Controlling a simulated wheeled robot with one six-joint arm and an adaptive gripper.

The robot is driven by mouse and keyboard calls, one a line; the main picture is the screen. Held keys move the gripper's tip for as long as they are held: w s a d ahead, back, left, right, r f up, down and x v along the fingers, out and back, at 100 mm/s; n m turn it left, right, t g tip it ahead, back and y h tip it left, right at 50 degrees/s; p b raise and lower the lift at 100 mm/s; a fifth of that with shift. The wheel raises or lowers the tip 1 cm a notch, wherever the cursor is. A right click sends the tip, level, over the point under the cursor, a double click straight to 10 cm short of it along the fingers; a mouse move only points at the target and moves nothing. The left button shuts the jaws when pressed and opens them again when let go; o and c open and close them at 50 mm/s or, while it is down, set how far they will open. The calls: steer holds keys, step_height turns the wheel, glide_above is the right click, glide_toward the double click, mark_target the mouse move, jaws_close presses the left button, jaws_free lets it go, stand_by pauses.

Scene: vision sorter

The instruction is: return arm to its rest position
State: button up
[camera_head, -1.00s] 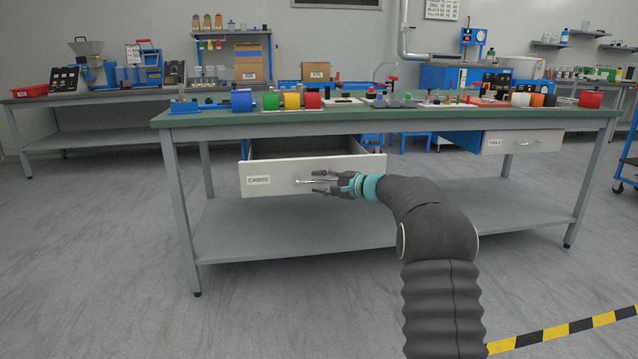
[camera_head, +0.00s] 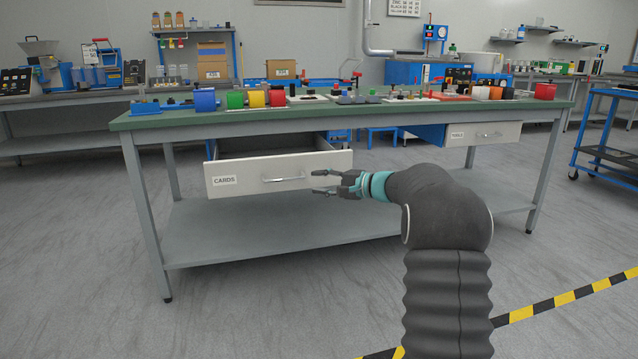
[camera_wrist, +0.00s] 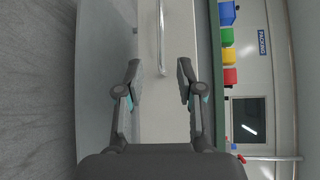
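My gripper (camera_head: 322,182) is open and empty in the head view. It stands just right of the metal handle (camera_head: 284,179) of the CARDS drawer (camera_head: 240,184), apart from it. The drawer is pulled partly out from under the green-topped workbench (camera_head: 240,119). In the wrist view the two fingers of my gripper (camera_wrist: 159,75) are spread wide. The handle (camera_wrist: 161,40) shows ahead between them, with nothing held. My arm reaches forward from the lower right of the head view, bent at the elbow.
The bench top holds a blue bin (camera_head: 205,100), a green bin (camera_head: 235,100) and a red bin (camera_head: 277,98). A blue cart (camera_head: 604,150) stands at the right. A yellow-black floor stripe (camera_head: 540,306) lies at the lower right.

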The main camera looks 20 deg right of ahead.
steer(key=s+f+g+h, duration=0.2)
steer(key=s+f+g, duration=0.3)
steer(key=f, duration=0.6)
steer(key=s+a+f+n+g+h+p, duration=0.1)
steer(key=s+a+n+g+h, duration=0.15)
steer(key=s, duration=0.85)
steer(key=s+a+r+n+g+h+p, duration=0.1)
steer(key=s+a+r+n+h+p, duration=0.15)
steer(key=s, duration=1.15)
steer(key=s+a+r+n+h+p, duration=0.1)
steer(key=s+r+n+h+p, duration=0.25)
steer(key=s, duration=0.95)
steer(key=s+a+r+n+t+h+p, duration=0.1)
steer(key=s+a+r+n+t+p, duration=0.1)
steer(key=s+r, duration=0.5)
steer(key=shift+a+r, duration=0.3)
steer(key=shift+w+t, duration=0.15)
steer(key=shift+t, duration=0.1)
